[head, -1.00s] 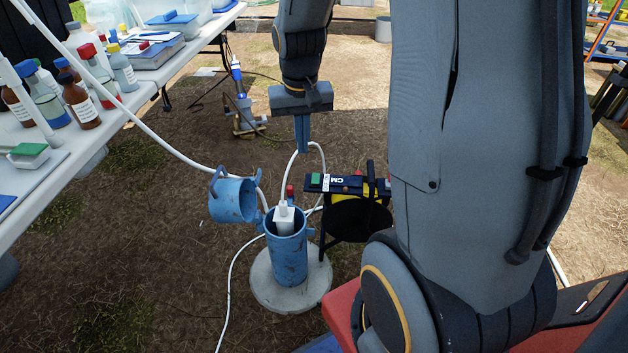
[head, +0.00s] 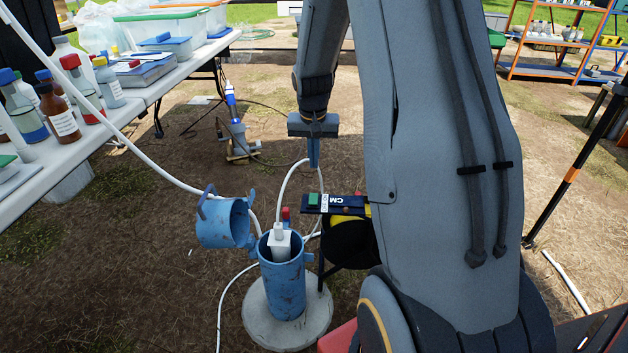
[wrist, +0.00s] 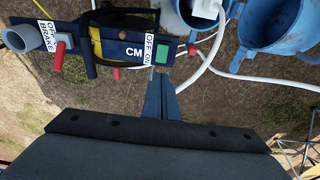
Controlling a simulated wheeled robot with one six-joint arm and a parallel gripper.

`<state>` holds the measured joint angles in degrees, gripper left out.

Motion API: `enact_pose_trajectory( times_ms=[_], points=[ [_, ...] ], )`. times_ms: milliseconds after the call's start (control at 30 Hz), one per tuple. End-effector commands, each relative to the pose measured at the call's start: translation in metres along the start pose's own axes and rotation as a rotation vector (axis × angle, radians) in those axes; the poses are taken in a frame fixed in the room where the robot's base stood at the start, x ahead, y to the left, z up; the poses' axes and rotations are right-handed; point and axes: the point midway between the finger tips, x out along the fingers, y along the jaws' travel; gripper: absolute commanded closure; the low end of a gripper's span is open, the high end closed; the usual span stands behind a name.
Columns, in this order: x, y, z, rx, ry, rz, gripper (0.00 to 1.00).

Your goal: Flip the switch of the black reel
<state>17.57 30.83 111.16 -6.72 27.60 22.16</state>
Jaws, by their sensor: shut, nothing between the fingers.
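The black reel (head: 350,245) stands behind and to the right of the blue well pipe, partly hidden by my arm. Its dark "CM" panel (head: 333,204) has a green block (head: 313,199) at its left end. In the wrist view the green block (wrist: 162,50) sits beside a white "OFF ON" label (wrist: 150,49), and a red-handled lever (wrist: 59,52) sits by an "OFF BRAKE" label (wrist: 47,37). My gripper (head: 314,162) is shut and empty, pointing down above the green-block end. In the wrist view its fingertips (wrist: 160,80) appear just short of the panel, apart from it.
The blue well pipe (head: 284,285) stands on a round concrete base with a white fitting inside and its blue cap (head: 222,223) swung open. A white hose (head: 165,151) loops near my gripper. A table (head: 140,113) with bottles is at left.

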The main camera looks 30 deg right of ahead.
Motion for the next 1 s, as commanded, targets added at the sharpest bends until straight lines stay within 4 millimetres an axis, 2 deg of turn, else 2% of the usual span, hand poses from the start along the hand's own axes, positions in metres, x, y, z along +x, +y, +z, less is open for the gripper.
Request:
enact_pose_trajectory(
  times_ms=[167, 600, 800, 1000],
  points=[
    [0.025, 0.000, 0.001, -0.001, -0.003, 0.001, 1.00],
    [0.109, 0.000, 0.001, 0.000, -0.002, 0.001, 1.00],
    [0.131, 0.001, 0.001, 0.000, -0.002, 0.000, 1.00],
    [0.137, 0.001, 0.001, 0.000, -0.001, 0.000, 1.00]
  ],
)
